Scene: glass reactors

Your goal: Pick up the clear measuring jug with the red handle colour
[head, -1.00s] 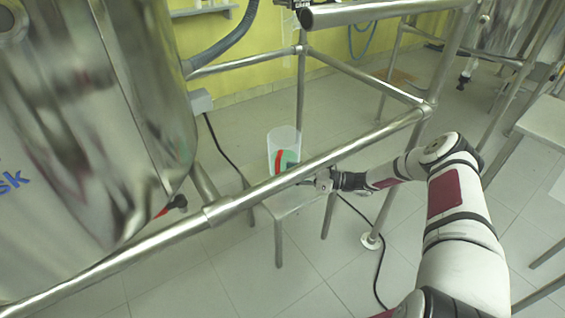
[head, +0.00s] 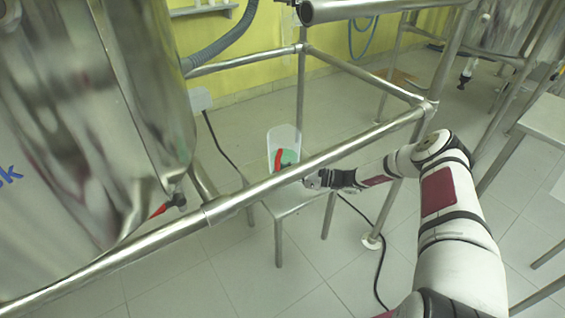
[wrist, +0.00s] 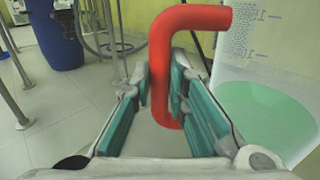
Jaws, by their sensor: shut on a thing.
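The clear measuring jug (head: 283,136) with a red handle (head: 278,158) stands on or just over a small metal stool (head: 286,203), partly hidden by a steel rail. Whether it touches the stool I cannot tell. My gripper (head: 303,177) reaches to it from the right, behind the rail. In the wrist view the red handle (wrist: 168,70) is between the teal finger pads of my gripper (wrist: 162,100), which is shut on it. The jug's body (wrist: 240,45) is at the right, with graduation marks and green content (wrist: 265,115).
A steel frame rail (head: 330,153) runs diagonally in front of the jug and over my arm's reach. A large steel vessel (head: 90,140) fills the left. A black cable (head: 220,145) lies behind. A blue drum (wrist: 55,35) shows in the wrist view.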

